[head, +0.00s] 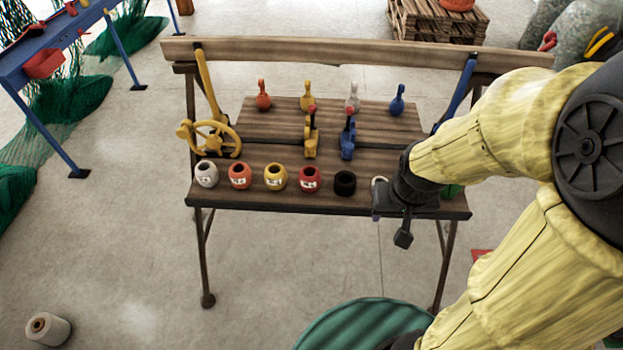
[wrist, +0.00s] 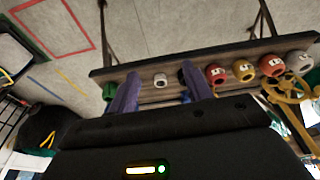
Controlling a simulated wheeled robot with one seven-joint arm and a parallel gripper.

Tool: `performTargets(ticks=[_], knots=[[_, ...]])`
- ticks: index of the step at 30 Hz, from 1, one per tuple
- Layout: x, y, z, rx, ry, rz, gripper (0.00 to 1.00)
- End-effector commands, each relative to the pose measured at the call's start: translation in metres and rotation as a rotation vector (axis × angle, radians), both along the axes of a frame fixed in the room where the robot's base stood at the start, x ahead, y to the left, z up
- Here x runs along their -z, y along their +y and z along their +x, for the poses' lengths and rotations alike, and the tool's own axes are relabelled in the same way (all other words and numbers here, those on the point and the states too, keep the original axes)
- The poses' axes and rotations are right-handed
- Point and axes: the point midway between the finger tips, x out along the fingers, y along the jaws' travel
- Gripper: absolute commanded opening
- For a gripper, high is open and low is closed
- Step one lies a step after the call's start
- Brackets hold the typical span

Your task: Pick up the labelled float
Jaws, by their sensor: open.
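A row of ring-shaped floats stands along the bench's front edge. The left white (head: 206,174), orange (head: 240,176), yellow (head: 275,178) and red (head: 309,180) floats appear to carry pale labels. A black float (head: 345,184) shows no label I can make out. Another white float (wrist: 160,80) shows between my fingers' lines in the wrist view, beyond the tips; I cannot read a label on it. A green float (wrist: 109,91) is partly behind one finger. My gripper (head: 391,214) is open and empty at the bench's right front; the wrist view shows both fingers (wrist: 157,92).
The wooden bench (head: 270,202) bears a yellow handwheel (head: 212,138), several coloured hooked pieces and two upright clamp-like fittings behind the floats. A green round object (head: 360,325) stands on the floor in front. Open floor lies front left, with a spool (head: 48,328).

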Motion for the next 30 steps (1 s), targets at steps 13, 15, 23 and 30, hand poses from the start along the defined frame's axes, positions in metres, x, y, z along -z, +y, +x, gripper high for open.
performTargets(ticks=[13, 15, 23, 30], knots=[[0.096, 0.091, 0.089, 0.149, -0.231, 0.117, 0.90], [0.118, 0.109, 0.105, 0.192, -0.295, 0.118, 0.90], [0.192, 0.160, 0.139, 0.316, -0.591, 0.048, 0.90], [0.233, 0.195, 0.135, 0.329, -0.969, -0.060, 0.90]])
